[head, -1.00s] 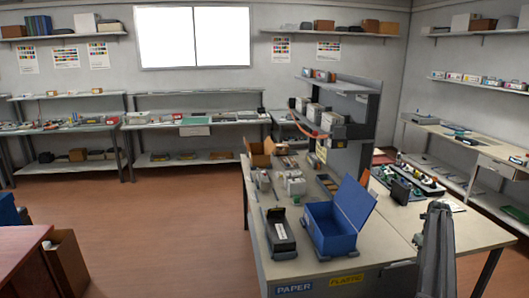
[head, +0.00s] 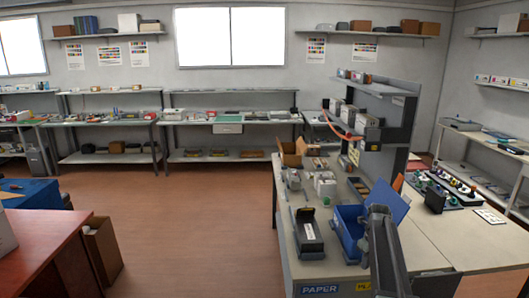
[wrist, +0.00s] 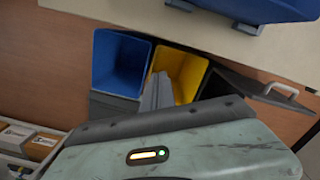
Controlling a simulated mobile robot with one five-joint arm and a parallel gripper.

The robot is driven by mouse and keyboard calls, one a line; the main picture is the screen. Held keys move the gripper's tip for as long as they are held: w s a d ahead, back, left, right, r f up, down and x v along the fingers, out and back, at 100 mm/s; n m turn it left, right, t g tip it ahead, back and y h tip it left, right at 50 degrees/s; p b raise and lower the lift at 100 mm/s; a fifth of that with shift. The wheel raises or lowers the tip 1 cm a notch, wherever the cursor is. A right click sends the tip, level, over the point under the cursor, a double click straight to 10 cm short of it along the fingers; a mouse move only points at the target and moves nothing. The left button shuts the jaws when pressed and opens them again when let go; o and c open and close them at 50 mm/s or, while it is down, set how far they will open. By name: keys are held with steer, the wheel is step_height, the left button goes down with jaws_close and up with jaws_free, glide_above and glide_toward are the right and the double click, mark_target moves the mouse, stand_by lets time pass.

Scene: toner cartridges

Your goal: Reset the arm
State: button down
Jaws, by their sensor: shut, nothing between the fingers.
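My gripper (wrist: 158,82) shows in the wrist view as a narrow grey shape with its fingers together and nothing between them. It points toward the floor area beside a pale table edge, in front of a blue bin (wrist: 108,62) and a yellow bin (wrist: 186,68). In the head view my grey arm (head: 384,250) rises at the lower right, in front of the workbench (head: 430,245). It partly covers an open blue box (head: 349,236) there. The fingers cannot be made out clearly in the head view.
An open cardboard box (head: 291,152) stands farther back. A red-brown table (head: 40,250) is at the lower left. The floor (head: 190,225) between is clear.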

steer(key=s+a+n, duration=0.6)
steer(key=a, duration=0.5)
steer(key=s+a+n, duration=0.5)
steer(key=s+a, duration=0.1)
steer(key=a, duration=0.4)
steer(key=s+a+n, duration=0.4)
steer(key=s+n, duration=0.7)
steer(key=n, duration=0.8)
steer(key=shift+s+g, duration=0.3)
